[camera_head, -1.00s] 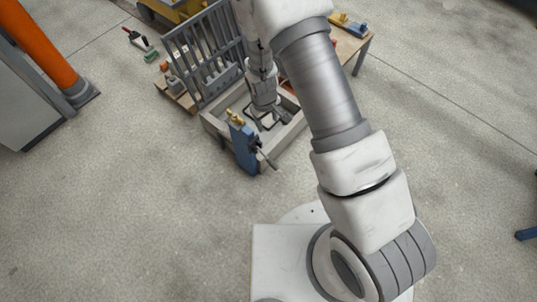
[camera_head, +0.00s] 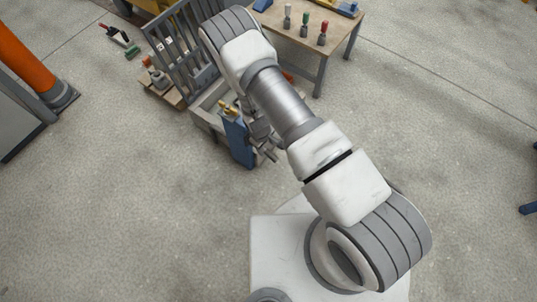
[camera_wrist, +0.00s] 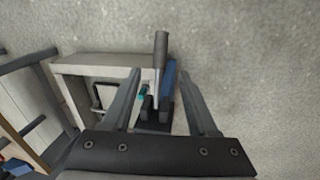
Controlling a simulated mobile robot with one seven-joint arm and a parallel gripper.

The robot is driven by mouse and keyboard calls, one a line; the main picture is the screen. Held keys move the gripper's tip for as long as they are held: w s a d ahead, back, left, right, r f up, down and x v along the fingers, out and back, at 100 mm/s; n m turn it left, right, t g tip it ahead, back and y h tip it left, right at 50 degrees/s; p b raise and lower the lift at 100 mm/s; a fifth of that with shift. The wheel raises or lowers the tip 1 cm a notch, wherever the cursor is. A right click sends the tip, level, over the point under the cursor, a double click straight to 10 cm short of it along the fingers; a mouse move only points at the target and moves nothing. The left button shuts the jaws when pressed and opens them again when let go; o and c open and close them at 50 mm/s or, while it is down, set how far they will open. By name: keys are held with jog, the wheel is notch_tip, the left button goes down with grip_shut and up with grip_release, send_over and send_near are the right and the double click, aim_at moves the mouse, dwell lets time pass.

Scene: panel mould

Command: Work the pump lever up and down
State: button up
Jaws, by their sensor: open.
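The blue pump (camera_head: 238,142) stands at the near edge of the mould tray, and its blue side also shows in the wrist view (camera_wrist: 169,78). The pump lever (camera_wrist: 161,50) is a grey rod with a dark cylindrical grip, pointing up in the wrist view. My gripper (camera_wrist: 160,68) is open, one finger on each side of the lever in the picture. I cannot tell how far the lever is from the fingers in depth, but no contact shows. In the head view my gripper is mostly hidden by my arm beside the pump.
The mould tray (camera_wrist: 90,66) has pale walls and holds a dark bent bar frame. A grey barred rack (camera_head: 182,50) stands behind it. A wooden table (camera_head: 345,28) with several coloured-handled tools is at the back. The floor right of the pump is clear.

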aim_at(268, 152)
jog(key=f, duration=0.3)
jog(key=f+b, duration=0.1)
jog(key=f, duration=0.1)
jog(key=w+d+f+b, duration=0.1)
jog(key=f, duration=0.2)
jog(key=shift+f, duration=0.35)
grip_shut()
dwell(1.0)
